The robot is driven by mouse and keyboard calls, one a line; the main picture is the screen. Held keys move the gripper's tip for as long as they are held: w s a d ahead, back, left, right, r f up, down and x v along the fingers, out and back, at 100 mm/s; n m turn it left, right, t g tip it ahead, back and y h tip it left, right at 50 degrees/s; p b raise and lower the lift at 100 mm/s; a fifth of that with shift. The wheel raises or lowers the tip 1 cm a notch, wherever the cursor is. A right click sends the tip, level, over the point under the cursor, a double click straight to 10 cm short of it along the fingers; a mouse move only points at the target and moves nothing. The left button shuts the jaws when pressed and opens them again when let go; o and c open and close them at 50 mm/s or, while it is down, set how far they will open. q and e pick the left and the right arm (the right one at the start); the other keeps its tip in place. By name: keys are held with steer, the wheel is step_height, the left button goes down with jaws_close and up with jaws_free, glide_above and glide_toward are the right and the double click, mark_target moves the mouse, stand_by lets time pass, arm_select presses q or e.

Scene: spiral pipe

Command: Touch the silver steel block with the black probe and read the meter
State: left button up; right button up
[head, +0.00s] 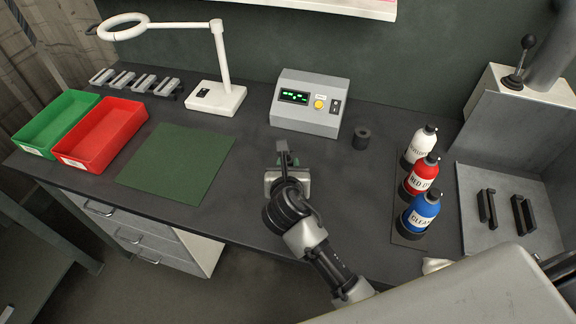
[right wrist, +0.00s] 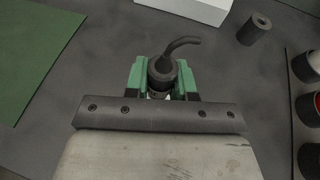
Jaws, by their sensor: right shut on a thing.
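My right gripper (head: 286,160) is over the middle of the dark bench, in front of the meter (head: 305,112). In the right wrist view its green fingers (right wrist: 160,80) are shut on the black probe (right wrist: 162,68), and a dark curved cable leaves the probe's top. The probe's tip is hidden. The meter is a grey box with a lit green display (head: 294,96) too small to read and a yellow button. Several silvery blocks (head: 145,83) sit in a row at the back left, far from the gripper; I cannot tell which is steel. My left gripper is not in view.
A green mat (head: 178,163) lies left of the gripper, with red (head: 103,135) and green (head: 50,125) bins beyond. A white lamp (head: 217,97) stands behind. A black hollow cylinder (head: 361,138) stands right of the meter. White, red and blue bottles (head: 420,210) stand at right.

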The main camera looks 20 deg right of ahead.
mark_target(288, 159)
steer(key=shift+f, duration=0.5)
stand_by(0.3)
steer(key=shift+s+f+p, duration=0.15)
steer(key=shift+f+p, duration=0.1)
steer(key=shift+p, duration=0.1)
stand_by(2.3)
step_height(288, 159, up, 8)
steer(key=p, duration=0.9)
steer(key=shift+f, duration=0.25)
